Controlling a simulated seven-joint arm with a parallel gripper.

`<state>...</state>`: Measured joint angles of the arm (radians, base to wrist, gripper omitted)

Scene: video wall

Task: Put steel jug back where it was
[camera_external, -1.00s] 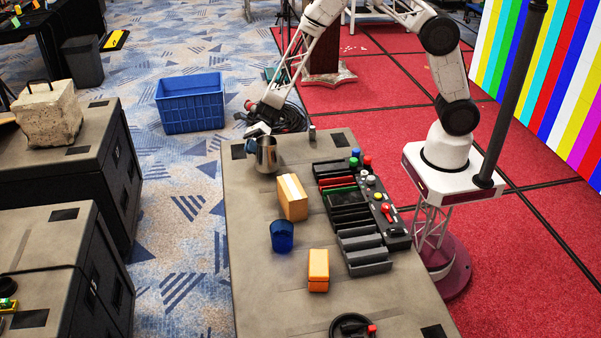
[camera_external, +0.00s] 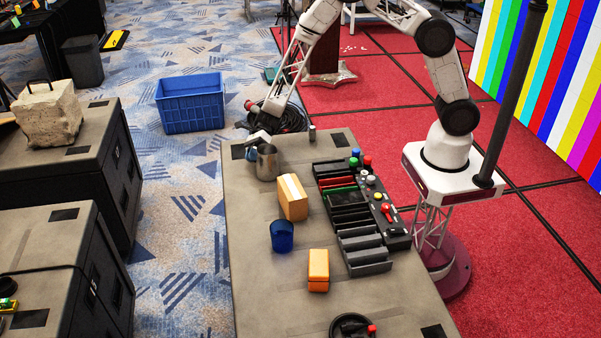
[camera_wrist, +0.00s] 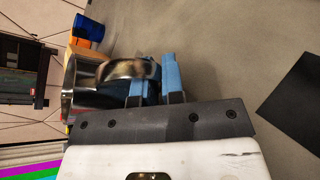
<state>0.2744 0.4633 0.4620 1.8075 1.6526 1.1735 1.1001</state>
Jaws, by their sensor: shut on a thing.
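The steel jug (camera_external: 267,164) is upright at the far left end of the grey table, in the external view. It also shows at the left of the wrist view (camera_wrist: 80,88). My gripper (camera_external: 251,152) is at the jug's left side, and its blue fingers (camera_wrist: 158,80) are shut on the jug's handle. The jug is at or just above the table top; I cannot tell whether its base touches.
An orange-and-white box (camera_external: 292,198), a blue cup (camera_external: 282,237) and an orange box (camera_external: 318,271) stand nearer on the table (camera_external: 255,270). A black organiser (camera_external: 350,212) lies to the right. A small dark cylinder (camera_external: 312,134) stands at the far edge.

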